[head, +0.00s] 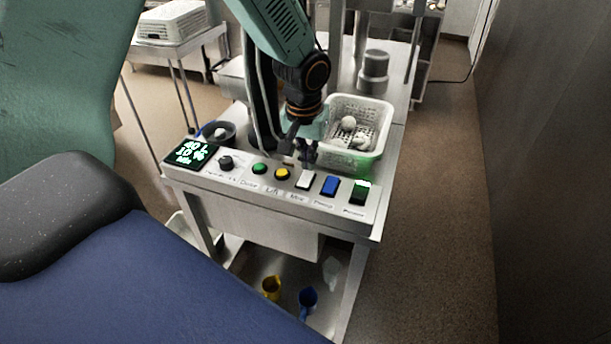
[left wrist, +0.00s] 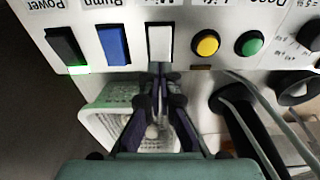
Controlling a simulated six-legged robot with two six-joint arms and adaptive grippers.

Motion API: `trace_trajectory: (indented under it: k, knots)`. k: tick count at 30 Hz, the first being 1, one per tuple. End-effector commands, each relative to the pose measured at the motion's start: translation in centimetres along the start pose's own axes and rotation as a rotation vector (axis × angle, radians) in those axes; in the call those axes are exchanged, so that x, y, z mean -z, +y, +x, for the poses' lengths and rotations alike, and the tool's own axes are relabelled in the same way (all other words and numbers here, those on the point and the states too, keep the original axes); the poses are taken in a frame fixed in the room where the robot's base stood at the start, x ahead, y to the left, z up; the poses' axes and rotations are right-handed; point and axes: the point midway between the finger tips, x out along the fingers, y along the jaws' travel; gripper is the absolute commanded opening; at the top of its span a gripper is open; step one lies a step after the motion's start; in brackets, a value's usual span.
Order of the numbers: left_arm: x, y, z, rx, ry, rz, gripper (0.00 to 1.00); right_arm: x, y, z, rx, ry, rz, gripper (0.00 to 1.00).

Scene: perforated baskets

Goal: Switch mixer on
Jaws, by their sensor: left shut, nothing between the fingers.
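The control panel (head: 328,206) runs along the front of the steel machine. A white rocker switch (head: 305,180), with a label that seems to read "Mix", sits between a yellow button (head: 282,174) and a blue switch (head: 330,186). The white switch also shows in the left wrist view (left wrist: 160,42). My left gripper (head: 305,157) is shut and empty, just behind the white switch. In the left wrist view its closed fingertips (left wrist: 160,68) are at the switch's near edge; I cannot tell whether they touch it. My right gripper is not in view.
A green button (head: 260,169), a black knob (head: 226,163) and a lit display (head: 190,152) are on the left. A white perforated basket (head: 372,153) with pale round items stands behind the panel.

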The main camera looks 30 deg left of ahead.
Motion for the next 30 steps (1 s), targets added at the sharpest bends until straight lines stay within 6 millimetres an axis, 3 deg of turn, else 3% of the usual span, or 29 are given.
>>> trace_trajectory:
  k: [30]
  knots:
    - [-0.11, 0.00, 0.79, 0.000, 0.000, 0.000, 0.00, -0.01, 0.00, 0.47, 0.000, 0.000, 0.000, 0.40]
